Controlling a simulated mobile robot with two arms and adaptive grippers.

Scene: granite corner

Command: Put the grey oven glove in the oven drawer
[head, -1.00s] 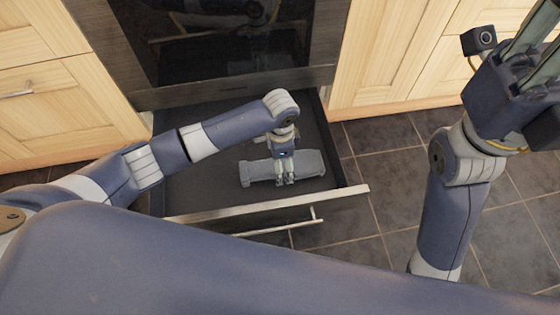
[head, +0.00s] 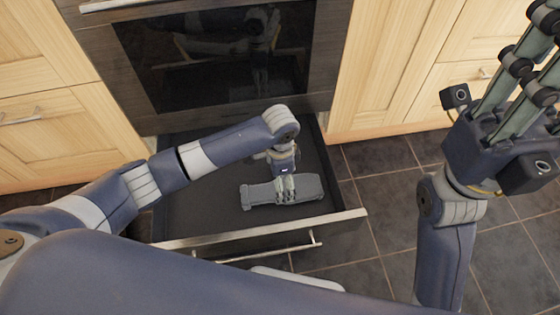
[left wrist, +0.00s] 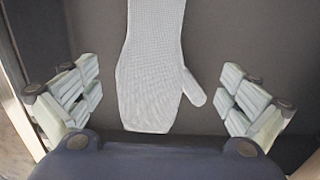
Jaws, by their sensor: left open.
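The grey oven glove (head: 255,195) lies flat on the dark floor of the open oven drawer (head: 195,205). In the left wrist view the glove (left wrist: 153,70) shows its cuff end running out of the top edge and its thumb pointing right. My left gripper (head: 286,198) is over the glove, inside the drawer. Its fingers are spread wide on both sides of the glove, apart from it in the left wrist view (left wrist: 160,100). My right gripper (head: 525,60) is raised at the upper right, away from the drawer, with its fingertips partly cut off by the frame.
The oven door (head: 225,60) is shut above the drawer. The drawer front (head: 260,235) with its handle forms a raised near edge. Wooden cabinets (head: 380,70) stand on both sides. Dark floor tiles (head: 375,220) to the right are clear.

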